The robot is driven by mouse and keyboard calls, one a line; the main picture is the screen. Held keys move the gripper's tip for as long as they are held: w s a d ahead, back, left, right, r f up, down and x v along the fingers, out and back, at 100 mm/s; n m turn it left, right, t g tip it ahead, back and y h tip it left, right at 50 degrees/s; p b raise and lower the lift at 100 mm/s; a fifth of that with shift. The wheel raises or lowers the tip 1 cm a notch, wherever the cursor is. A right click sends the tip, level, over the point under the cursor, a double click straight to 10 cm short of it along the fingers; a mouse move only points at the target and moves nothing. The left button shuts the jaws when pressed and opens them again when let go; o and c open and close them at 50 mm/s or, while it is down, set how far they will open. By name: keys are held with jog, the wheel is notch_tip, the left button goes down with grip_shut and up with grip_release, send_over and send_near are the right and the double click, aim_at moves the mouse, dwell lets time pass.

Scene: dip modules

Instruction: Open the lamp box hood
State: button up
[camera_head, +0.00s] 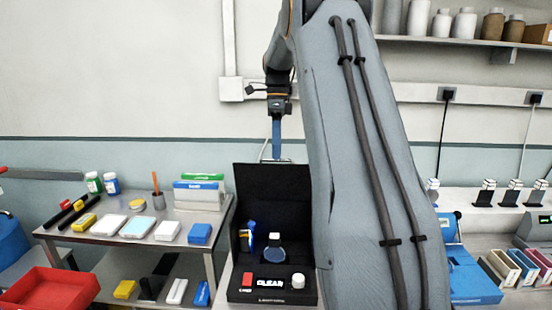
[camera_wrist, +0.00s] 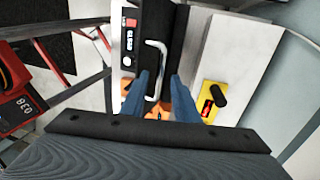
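The black lamp box (camera_head: 303,296) stands right of the steel table, with a lit "CLEAR" display, a red button and a white knob at its front. Its black hood (camera_head: 275,176) appears upright behind the box, leaving the inside exposed. A pale loop handle (camera_head: 263,150) is at the hood's top edge; it also shows in the wrist view (camera_wrist: 163,55). My gripper (camera_head: 277,158) is at that edge, beside the handle. In the wrist view its blue fingers (camera_wrist: 161,78) are apart, with the handle between them; contact is unclear.
A round flask (camera_head: 275,254) stands in the box. The steel table (camera_head: 222,222) at left holds boxes and bottles; a red tray (camera_head: 62,290) is at lower left. A blue case (camera_head: 470,280) is at right. My arm hides the area right of the box.

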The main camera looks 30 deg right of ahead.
jog(key=shift+b+v, duration=0.85)
jog(key=shift+v, duration=1.8)
jog(key=shift+n, duration=0.3)
jog(key=c, duration=0.6)
jog(key=n+b, duration=0.1)
jog(key=n+t+b, duration=0.1)
jog(key=b, duration=0.1)
jog(key=shift+w+r+n+h, duration=0.1)
jog(key=shift+w+n+h, duration=0.15)
jog(key=shift+n+h, duration=0.15)
grip_shut()
notch_tip(320, 180, down, 7)
jog(key=a+n+t+h+b, duration=0.1)
jog(key=n+t+h+b, duration=0.2)
jog(key=n, duration=1.1)
jog(key=shift+s+r+t+b, duration=0.2)
jog(key=shift+s+t+b, duration=0.4)
jog(key=shift+b, duration=0.65)
